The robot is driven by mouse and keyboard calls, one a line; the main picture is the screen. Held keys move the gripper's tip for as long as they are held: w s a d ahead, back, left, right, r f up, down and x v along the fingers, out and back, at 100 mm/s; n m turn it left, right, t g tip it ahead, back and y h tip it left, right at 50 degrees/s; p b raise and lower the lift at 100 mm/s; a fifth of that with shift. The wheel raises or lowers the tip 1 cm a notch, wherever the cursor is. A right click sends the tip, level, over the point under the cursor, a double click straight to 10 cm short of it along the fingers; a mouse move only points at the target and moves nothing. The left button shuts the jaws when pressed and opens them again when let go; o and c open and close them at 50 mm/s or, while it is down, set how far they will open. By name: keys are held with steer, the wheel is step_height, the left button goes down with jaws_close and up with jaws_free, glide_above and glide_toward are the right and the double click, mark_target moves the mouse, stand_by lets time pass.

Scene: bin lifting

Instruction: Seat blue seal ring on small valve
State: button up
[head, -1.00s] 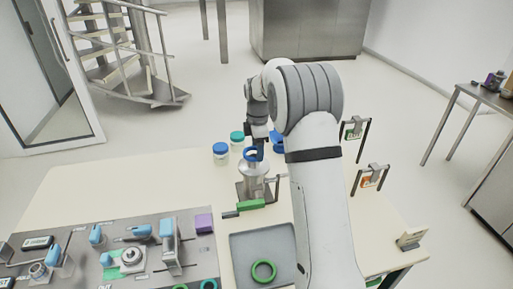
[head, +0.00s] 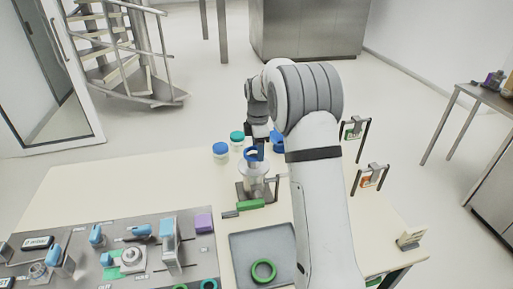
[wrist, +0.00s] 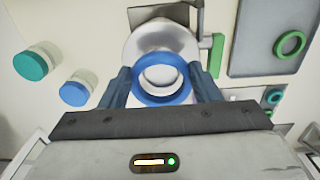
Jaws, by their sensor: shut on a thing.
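My gripper (wrist: 162,84) is shut on the blue seal ring (wrist: 166,98), which sits between the two fingertips in the wrist view. In the head view the blue ring (head: 251,155) is just over the top of the small valve (head: 253,180), a grey metal body with a green handle (head: 250,204). In the wrist view the valve's round pale top (wrist: 143,39) shows behind the ring and partly through its opening. The ring looks a little off the middle of the valve top. I cannot tell whether ring and valve touch.
A grey tray (head: 243,246) with a green ring (head: 263,271) lies in front of the valve. Jars with blue (head: 220,148) and green (head: 237,136) lids stand behind it. A grey panel with fittings (head: 190,255) fills the front left. The table's left rear is clear.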

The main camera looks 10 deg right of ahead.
steer(key=shift+f+b, duration=1.2)
steer(key=shift+f, duration=0.8)
stand_by(1.8)
steer(key=o, duration=0.9)
steer(key=shift+o, duration=0.5)
steer(key=o, duration=0.3)
steer(key=shift+r, duration=0.15)
steer(key=shift+r+p, duration=2.75)
steer(key=shift+r, duration=1.3)
steer(key=shift+r, duration=0.1)
